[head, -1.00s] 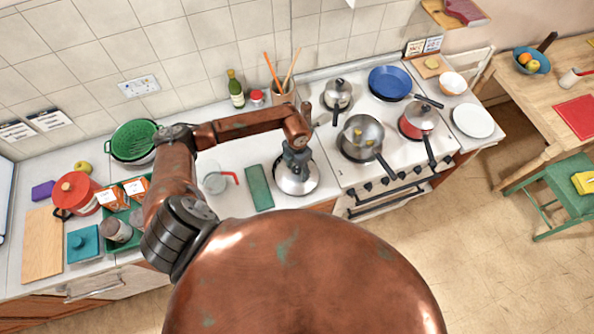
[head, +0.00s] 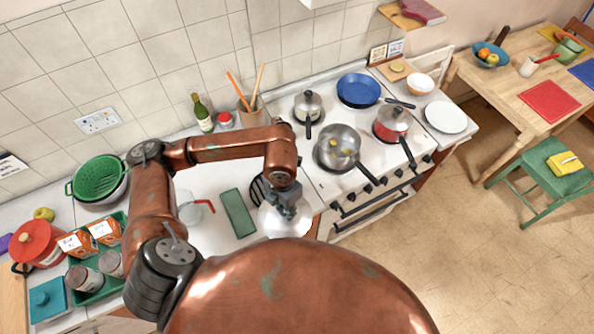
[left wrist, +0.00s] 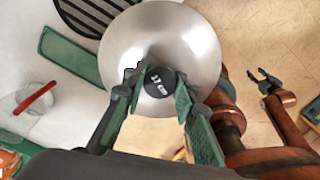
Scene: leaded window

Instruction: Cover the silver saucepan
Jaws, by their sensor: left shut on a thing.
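The silver saucepan (head: 342,138) stands uncovered on the front left of the hob in the head view, with small yellow pieces inside and its dark handle towards the front right. My left gripper (head: 288,204) is shut on the black knob of a round silver lid (head: 272,222). In the left wrist view the knob (left wrist: 160,82) reads "17 cm" and sits between the fingertips; the lid (left wrist: 190,40) appears level with the counter's front edge behind it. The lid is left of and nearer than the saucepan. My right gripper (left wrist: 264,82) shows open and empty in the left wrist view, low beside the counter.
A dark striped rack (head: 257,190), a green slab (head: 238,213) and a glass jug (head: 189,208) are on the counter. An orange-handled utensil crock (head: 250,113) stands behind.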

